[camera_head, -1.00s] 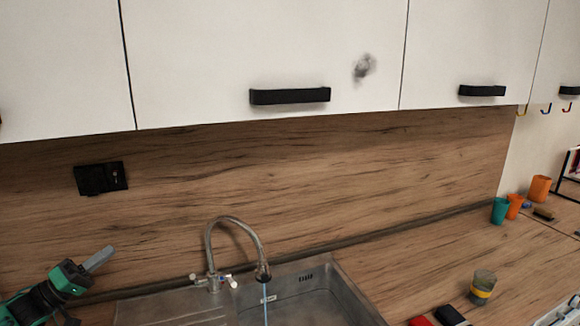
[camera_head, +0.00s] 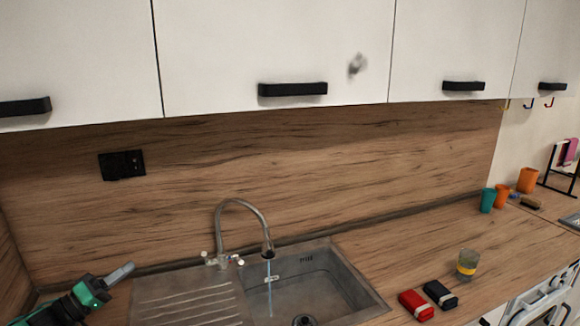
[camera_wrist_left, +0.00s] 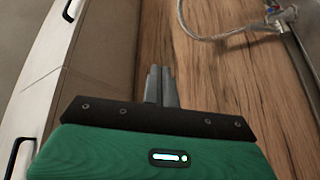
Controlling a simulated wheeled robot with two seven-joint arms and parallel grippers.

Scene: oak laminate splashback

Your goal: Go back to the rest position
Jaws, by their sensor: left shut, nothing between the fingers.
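My left gripper (camera_head: 120,273) shows at the lower left of the head view, a green and black body with grey fingers pointing up to the right. In the left wrist view its grey fingers (camera_wrist_left: 161,87) are together, with nothing between them. It is in front of the wood splashback (camera_head: 300,170), left of the sink, and touches nothing that I can see. My right gripper is not in view.
The steel sink (camera_head: 355,285) with its tap (camera_head: 240,205) is right of my left gripper. White cupboards (camera_head: 270,45) hang above. Cups (camera_head: 488,200) stand at the far right.

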